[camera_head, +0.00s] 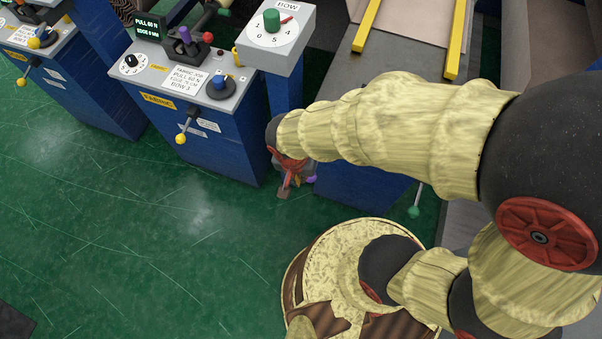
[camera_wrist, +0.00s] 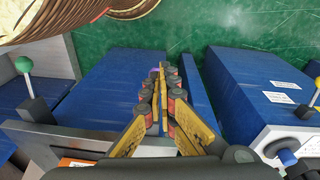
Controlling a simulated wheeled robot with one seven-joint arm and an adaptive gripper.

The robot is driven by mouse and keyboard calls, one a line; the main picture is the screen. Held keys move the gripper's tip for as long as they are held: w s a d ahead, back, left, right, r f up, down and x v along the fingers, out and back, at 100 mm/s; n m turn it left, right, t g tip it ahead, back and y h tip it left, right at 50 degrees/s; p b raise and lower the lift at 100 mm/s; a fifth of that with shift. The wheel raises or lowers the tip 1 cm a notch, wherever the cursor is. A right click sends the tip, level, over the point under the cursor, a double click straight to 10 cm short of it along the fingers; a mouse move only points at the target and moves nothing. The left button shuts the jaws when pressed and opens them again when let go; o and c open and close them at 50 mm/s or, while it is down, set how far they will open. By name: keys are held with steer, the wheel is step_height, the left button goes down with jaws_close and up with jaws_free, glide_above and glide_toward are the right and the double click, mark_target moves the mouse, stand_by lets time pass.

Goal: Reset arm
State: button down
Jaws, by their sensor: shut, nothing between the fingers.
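My gripper (camera_wrist: 161,72) shows in the wrist view with its two yellow-lined fingers together and nothing between them. In the head view my gripper (camera_head: 284,192) hangs at the end of my outstretched arm, small and partly hidden behind the wrist. It is in front of a blue machine cabinet, over or near the green floor. My arm, in a pale yellow cover with black joints and red caps, crosses the right half of the head view.
A blue console (camera_head: 225,134) with knobs, a lever and a "PULL 60 N" display (camera_head: 148,27) stands left of my gripper. A post carries a BOW dial (camera_head: 272,30). Yellow rails (camera_head: 367,24) lie at the back. The scratched green floor (camera_head: 110,240) is open at left.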

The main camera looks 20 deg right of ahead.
stand_by(0.3)
steer(key=s+d+r+n+t, duration=0.1)
steer(key=d+r+n+t, duration=0.1)
steer(key=r, duration=1)
steer(key=s+d+r+n+t+y, duration=0.1)
steer(key=d+r+n+t, duration=0.1)
steer(key=d+r, duration=0.5)
step_height(320, 180, up, 6)
steer(key=shift+s+d+r+n+t, duration=0.15)
steer(key=shift+d+n+t, duration=0.15)
steer(key=shift+n, duration=0.6)
